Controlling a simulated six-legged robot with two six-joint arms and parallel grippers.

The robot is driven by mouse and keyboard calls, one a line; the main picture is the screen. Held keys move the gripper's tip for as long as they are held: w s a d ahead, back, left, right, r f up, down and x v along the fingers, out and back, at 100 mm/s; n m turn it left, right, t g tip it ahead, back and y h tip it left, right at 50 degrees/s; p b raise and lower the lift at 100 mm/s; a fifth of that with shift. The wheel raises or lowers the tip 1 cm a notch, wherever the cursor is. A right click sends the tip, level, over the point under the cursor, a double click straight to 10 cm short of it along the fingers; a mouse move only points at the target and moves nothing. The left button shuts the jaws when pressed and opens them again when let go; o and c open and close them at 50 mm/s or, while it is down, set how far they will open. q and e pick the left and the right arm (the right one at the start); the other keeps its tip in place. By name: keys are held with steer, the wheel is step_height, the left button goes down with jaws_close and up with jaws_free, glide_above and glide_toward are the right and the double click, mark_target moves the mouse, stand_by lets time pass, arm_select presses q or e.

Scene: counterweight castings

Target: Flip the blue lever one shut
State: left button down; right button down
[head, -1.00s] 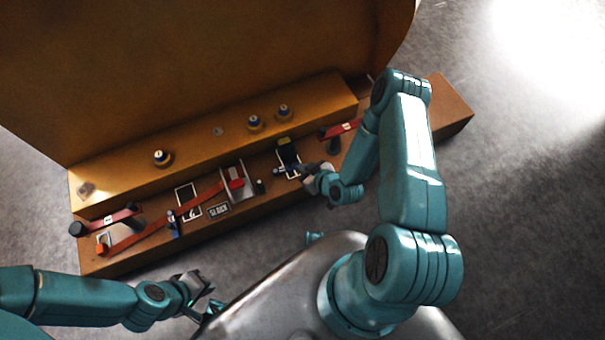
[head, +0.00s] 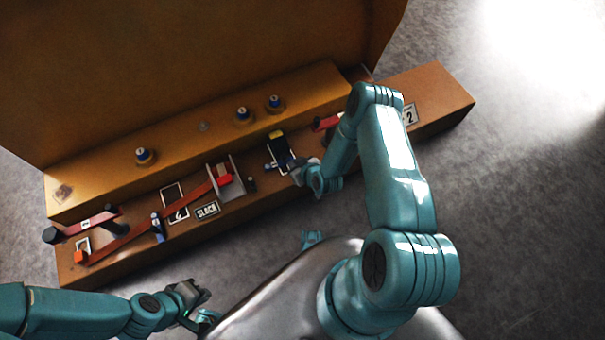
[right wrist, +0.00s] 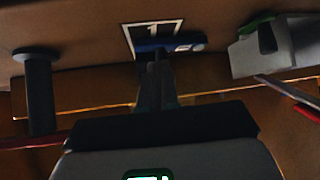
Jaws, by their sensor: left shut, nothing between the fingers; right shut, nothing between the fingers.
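The blue lever one (head: 281,150) is a dark blue bar with a yellow part behind it, at a white-framed plate on the brown bench. In the right wrist view the bar (right wrist: 185,43) lies crosswise in front of the plate marked 1 (right wrist: 148,32). My right gripper (head: 297,167) is shut and empty, close at the near side of this lever. In the right wrist view its closed fingers (right wrist: 160,75) overlap the bar's lower edge; I cannot tell whether they touch. My left gripper (head: 193,292) is shut and empty in front of the bench, far from the lever.
Another blue lever (head: 158,228) stands by a red strap (head: 130,233) to the left, near a SLACK sign (head: 207,210). A grey bracket (head: 229,186) with a red part stands between the levers. Several blue-topped knobs line the yellow ledge (head: 195,150). A dark post (right wrist: 38,90) stands left of my fingers.

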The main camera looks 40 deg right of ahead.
steer(key=shift+w, duration=1)
